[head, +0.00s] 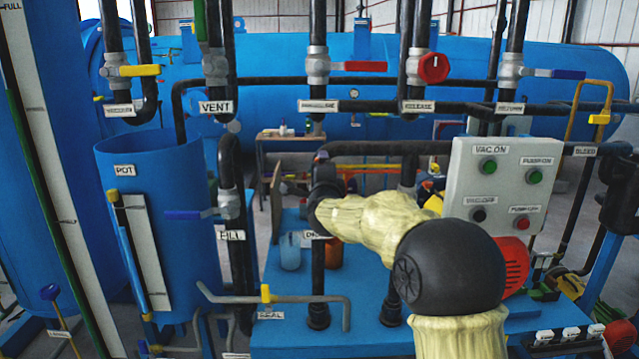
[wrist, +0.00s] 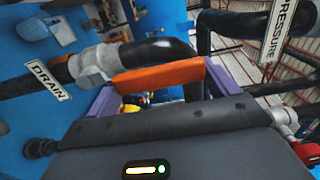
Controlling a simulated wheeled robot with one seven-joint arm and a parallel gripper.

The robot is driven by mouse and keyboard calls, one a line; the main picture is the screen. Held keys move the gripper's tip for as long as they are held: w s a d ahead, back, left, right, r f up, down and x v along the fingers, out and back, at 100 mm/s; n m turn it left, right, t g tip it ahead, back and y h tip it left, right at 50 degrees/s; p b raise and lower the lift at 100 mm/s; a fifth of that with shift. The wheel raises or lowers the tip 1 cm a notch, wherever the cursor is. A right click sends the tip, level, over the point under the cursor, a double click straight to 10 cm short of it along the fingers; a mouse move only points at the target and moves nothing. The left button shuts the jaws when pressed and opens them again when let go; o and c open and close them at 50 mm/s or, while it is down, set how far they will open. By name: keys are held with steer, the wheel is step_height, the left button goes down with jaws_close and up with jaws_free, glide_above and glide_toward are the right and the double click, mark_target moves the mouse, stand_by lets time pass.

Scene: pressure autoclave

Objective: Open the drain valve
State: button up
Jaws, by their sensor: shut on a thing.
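The drain valve shows in the wrist view as a grey valve body (wrist: 96,64) on a black pipe, beside a white DRAIN label (wrist: 48,80). Its orange handle (wrist: 160,75) lies across the space between the two purple fingers of my gripper (wrist: 161,90). My gripper is shut on this handle. In the head view my arm covers the valve and its handle, and only part of the DRAIN label (head: 312,235) shows beside it.
A grey control box (head: 500,185) with several buttons stands right of my arm. Labelled valves line the pipes above, including a red wheel (head: 433,68). A PRESSURE label (wrist: 280,30) hangs close at right.

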steer(key=o, duration=1.2)
steer(key=shift+d, duration=0.1)
steer(key=shift+s, duration=0.1)
steer(key=s+b, duration=0.2)
steer(key=s, duration=1.5)
steer(key=shift+d+b, duration=0.3)
steer(key=shift+d, duration=0.1)
steer(key=shift+s+f, duration=0.1)
